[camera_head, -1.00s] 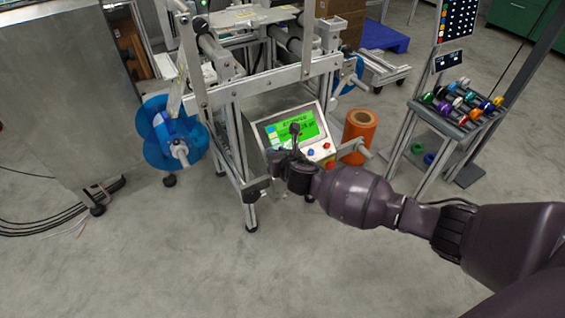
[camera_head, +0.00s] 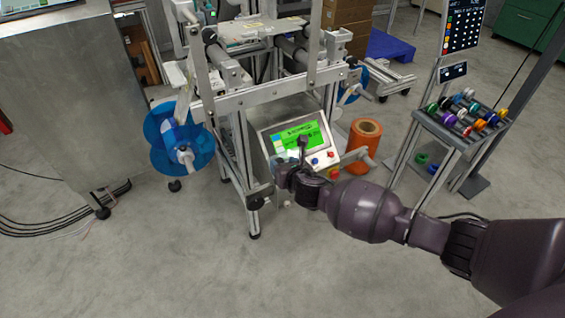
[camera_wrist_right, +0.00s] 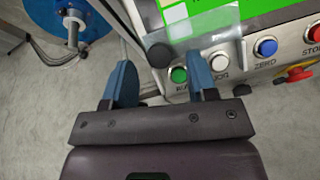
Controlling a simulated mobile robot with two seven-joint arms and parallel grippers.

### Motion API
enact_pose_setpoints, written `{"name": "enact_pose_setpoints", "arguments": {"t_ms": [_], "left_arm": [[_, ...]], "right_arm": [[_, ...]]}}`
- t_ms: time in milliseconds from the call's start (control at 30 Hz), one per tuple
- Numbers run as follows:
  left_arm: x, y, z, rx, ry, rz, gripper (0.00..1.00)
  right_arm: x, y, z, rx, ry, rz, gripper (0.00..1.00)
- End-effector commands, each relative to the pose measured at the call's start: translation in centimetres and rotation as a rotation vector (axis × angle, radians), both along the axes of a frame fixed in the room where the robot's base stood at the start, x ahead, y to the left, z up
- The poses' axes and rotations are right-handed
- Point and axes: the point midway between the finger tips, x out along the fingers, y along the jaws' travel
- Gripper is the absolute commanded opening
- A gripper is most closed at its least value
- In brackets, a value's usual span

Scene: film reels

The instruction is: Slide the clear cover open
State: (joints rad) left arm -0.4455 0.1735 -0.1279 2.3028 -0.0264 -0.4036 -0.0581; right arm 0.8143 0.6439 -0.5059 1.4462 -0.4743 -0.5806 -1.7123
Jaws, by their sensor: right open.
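The control panel (camera_head: 324,157) has a green screen (camera_head: 298,136) and a row of buttons. In the right wrist view a see-through sheet, seemingly the clear cover (camera_wrist_right: 205,22), lies over the lower screen area, with a dark round knob (camera_wrist_right: 159,55) at its lower left corner. My right gripper (camera_head: 293,160) is in front of the panel's lower left. In the right wrist view my right gripper (camera_wrist_right: 161,78) is open, its blue fingers on either side below the knob. I cannot tell if they touch anything. My left gripper is not in view.
A blue reel (camera_head: 180,145) sits left of the panel, an orange roll (camera_head: 364,139) right. A rack of colored spools (camera_head: 465,117) stands further right. Front floor is clear.

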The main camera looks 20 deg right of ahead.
Motion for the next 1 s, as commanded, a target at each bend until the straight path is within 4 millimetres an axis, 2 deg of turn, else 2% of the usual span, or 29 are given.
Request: {"name": "enact_pose_setpoints", "arguments": {"t_ms": [33, 200, 500, 700, 1000], "left_arm": [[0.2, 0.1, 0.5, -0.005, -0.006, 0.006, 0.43], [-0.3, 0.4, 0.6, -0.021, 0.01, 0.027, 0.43], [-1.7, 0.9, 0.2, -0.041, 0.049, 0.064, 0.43], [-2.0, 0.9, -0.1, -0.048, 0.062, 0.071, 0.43], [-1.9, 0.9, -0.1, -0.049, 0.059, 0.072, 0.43]], "right_arm": [[-0.6, -0.1, 1.3, -0.001, -0.01, 0.001, 0.53], [-3.4, 0.0, 2.6, 0.0, -0.012, 0.0, 0.53], [-7.2, 0.0, 3.6, 0.0, -0.006, 0.0, 0.53], [-8.1, 0.1, 3.6, 0.0, -0.003, 0.001, 0.53], [-8.1, 0.0, 3.5, 0.0, -0.001, 0.001, 0.53]]}}
